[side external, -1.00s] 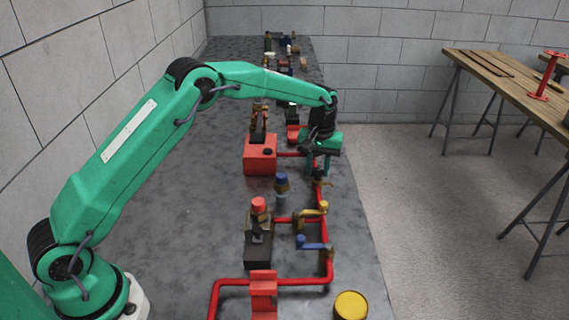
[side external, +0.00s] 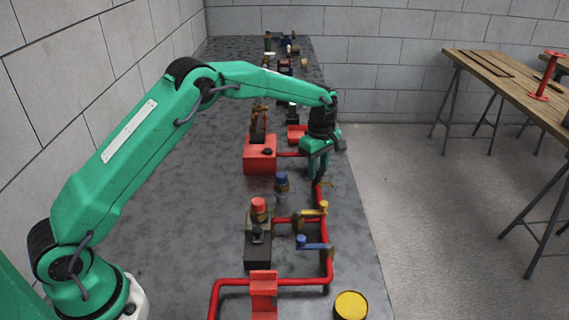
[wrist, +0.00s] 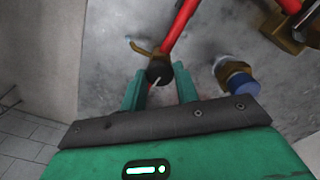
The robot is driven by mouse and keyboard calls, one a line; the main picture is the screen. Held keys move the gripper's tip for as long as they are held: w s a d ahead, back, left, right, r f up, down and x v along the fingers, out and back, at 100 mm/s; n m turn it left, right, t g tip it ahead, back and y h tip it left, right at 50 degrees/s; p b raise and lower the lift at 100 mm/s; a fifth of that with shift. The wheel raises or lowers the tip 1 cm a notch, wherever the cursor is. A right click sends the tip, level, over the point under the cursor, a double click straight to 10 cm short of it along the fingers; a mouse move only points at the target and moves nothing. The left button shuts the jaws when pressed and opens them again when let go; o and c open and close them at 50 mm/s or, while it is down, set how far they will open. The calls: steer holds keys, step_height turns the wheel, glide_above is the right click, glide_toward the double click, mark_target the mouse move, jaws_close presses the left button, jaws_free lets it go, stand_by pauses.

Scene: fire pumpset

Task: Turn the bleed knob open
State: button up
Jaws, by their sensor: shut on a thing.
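The bleed knob (wrist: 159,71) is a small black round knob with a white line on top, on a red pipe in the wrist view. The line slants from lower left to upper right. My gripper (wrist: 159,80) has its two green fingers on either side of the knob and is shut on it. In the side view my gripper (side external: 317,172) points down at the red pipe run, and its fingers hide the knob.
A blue-capped brass fitting (side external: 281,183) stands close to the left of my gripper. A yellow-handled valve (side external: 315,211) and a blue-handled valve (side external: 313,244) are nearer the camera. A red box (side external: 260,155) stands left of my gripper.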

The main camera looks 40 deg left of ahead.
mark_target(318, 170)
steer(key=n, duration=0.7)
steer(key=shift+r, duration=0.1)
stand_by(0.4)
steer(key=o, duration=1)
steer(key=shift+c, duration=0.2)
step_height(318, 170, up, 8)
steer(key=shift+f, duration=0.25)
steer(key=shift+r, duration=0.15)
steer(key=shift+r, duration=0.1)
